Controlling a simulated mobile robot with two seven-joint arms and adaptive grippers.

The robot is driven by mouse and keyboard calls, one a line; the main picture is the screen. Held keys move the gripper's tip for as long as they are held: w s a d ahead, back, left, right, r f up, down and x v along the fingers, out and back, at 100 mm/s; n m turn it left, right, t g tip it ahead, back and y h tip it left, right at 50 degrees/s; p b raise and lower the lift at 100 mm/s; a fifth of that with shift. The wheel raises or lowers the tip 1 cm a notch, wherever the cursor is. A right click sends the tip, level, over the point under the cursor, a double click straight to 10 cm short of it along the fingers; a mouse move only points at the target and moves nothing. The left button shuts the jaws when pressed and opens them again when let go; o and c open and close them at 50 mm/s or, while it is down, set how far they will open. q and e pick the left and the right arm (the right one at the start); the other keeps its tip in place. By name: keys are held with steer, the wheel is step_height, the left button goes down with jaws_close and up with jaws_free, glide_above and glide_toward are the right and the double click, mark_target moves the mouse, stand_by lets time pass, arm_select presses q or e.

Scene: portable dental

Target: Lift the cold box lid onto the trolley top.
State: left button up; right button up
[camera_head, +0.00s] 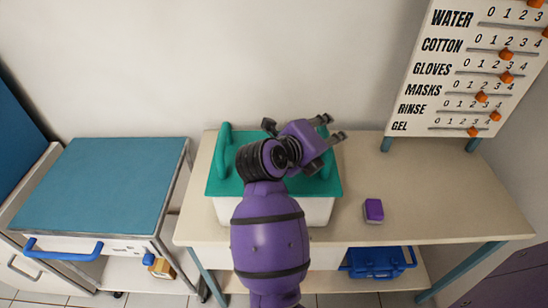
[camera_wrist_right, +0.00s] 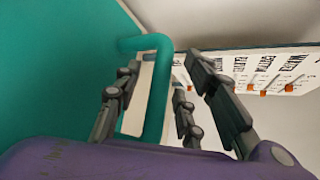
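The teal cold box lid (camera_head: 222,187) sits on the white cold box (camera_head: 318,212) on the table. It has a raised teal handle at its left (camera_head: 223,143) and another at its right, partly hidden by my right gripper. My right gripper (camera_head: 304,130) is open over the right part of the lid. In the right wrist view, the lid (camera_wrist_right: 60,70) fills the left side and a handle (camera_wrist_right: 158,88) shows between the spread fingers; I cannot tell whether they touch it. The trolley top (camera_head: 95,185) is flat, blue and bare, left of the table. My left gripper is not in view.
A small purple block (camera_head: 374,210) lies on the table (camera_head: 440,205) right of the box. A blue case (camera_head: 375,262) sits on the shelf below. A sign board with orange sliders (camera_head: 465,75) stands at the back right. A gap separates trolley and table.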

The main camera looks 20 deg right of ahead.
jaws_close()
steer(key=shift+r, duration=0.1)
stand_by(0.4)
